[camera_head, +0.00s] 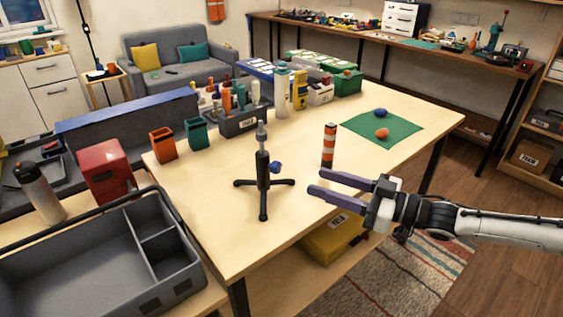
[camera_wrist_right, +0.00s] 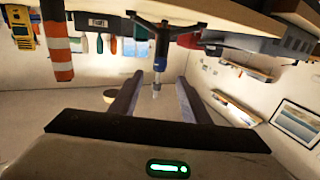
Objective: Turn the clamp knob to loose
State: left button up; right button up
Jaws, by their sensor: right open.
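A black clamp stand (camera_head: 263,180) with three splayed feet and a grey upper rod stands upright on the wooden table (camera_head: 215,240). A blue knob (camera_head: 277,168) sticks out from the right side of its post. My right gripper (camera_head: 319,181) is open and empty, to the right of the stand, its fingers pointing left at it. The right wrist view is upside down; there the stand (camera_wrist_right: 161,42) and its blue knob (camera_wrist_right: 160,64) show beyond and between the open fingers (camera_wrist_right: 159,78), apart from them. My left gripper is not in view.
An orange-and-white striped post (camera_head: 329,146) stands close behind my right gripper; it also shows in the wrist view (camera_wrist_right: 57,45). A green mat (camera_head: 383,138) holds a blue and an orange ball. Orange (camera_head: 163,145) and green bins are at the left.

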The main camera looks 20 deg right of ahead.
aim_at(280, 167)
jog(key=x, duration=0.5)
jog(key=p+x, duration=0.1)
jog(key=x, duration=0.3)
jog(key=shift+w+a+r, duration=0.2)
jog(key=shift+a, duration=0.15)
jog(key=c, duration=1.1)
